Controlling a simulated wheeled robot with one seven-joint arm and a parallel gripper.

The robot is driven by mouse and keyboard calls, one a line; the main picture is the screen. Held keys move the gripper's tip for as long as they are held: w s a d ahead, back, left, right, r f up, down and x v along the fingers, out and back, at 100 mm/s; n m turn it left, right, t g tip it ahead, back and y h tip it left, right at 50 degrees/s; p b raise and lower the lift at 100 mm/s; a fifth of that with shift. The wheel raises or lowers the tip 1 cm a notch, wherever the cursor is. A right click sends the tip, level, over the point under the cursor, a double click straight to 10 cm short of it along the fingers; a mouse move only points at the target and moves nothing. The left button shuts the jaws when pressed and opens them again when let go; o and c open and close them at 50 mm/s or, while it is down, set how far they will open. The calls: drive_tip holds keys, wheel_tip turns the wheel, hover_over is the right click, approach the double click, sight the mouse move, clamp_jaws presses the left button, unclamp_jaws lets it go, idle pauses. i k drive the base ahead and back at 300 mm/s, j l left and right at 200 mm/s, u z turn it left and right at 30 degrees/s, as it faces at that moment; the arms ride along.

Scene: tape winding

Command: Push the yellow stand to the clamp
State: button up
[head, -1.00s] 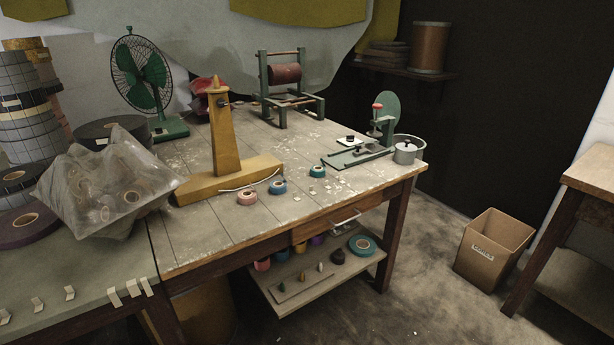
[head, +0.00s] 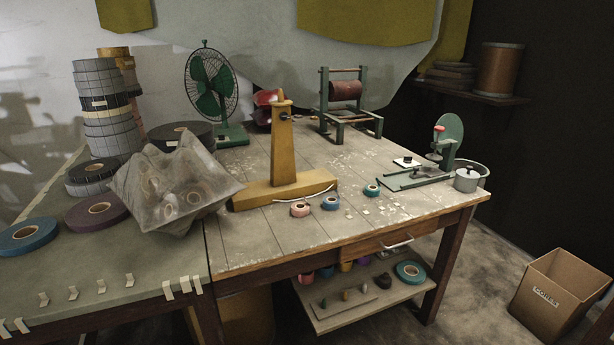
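The yellow stand (head: 284,150) stands upright on the wooden table (head: 260,240), left of its middle. It has a tall tapered post on a long flat base, with a pale cord along the base's front right. A green device with a round disc and a red knob (head: 440,150) stands at the table's right end; it may be the clamp, but I cannot tell for sure. A clear stretch of tabletop and small tape rolls lie between the two. My gripper is not in view.
A fan (head: 212,90) and a winding frame (head: 345,100) stand behind. A metal pot (head: 467,179) is at the right corner; a cardboard box (head: 560,295) is on the floor.

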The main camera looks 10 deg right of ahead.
sight(284, 185)
drive_tip(key=k, duration=0.5)
drive_tip(key=k+u, duration=0.45)
drive_tip(key=k+j+u, duration=0.25)
drive_tip(key=u, duration=0.2)
drive_tip(key=l+u, duration=0.1)
drive_tip(key=u, duration=0.35)
drive_tip(key=i+l+u, duration=0.1)
drive_tip(key=u, duration=0.35)
drive_tip(key=l+u, duration=0.15)
drive_tip(key=u, duration=0.3)
drive_tip(key=l+u, duration=0.1)
drive_tip(key=u, duration=0.35)
drive_tip(key=k+l, duration=0.1)
drive_tip(key=l, duration=1.95)
drive_tip(key=k+l, duration=0.15)
drive_tip(key=l, duration=0.9)
drive_tip(key=i+u, duration=0.05)
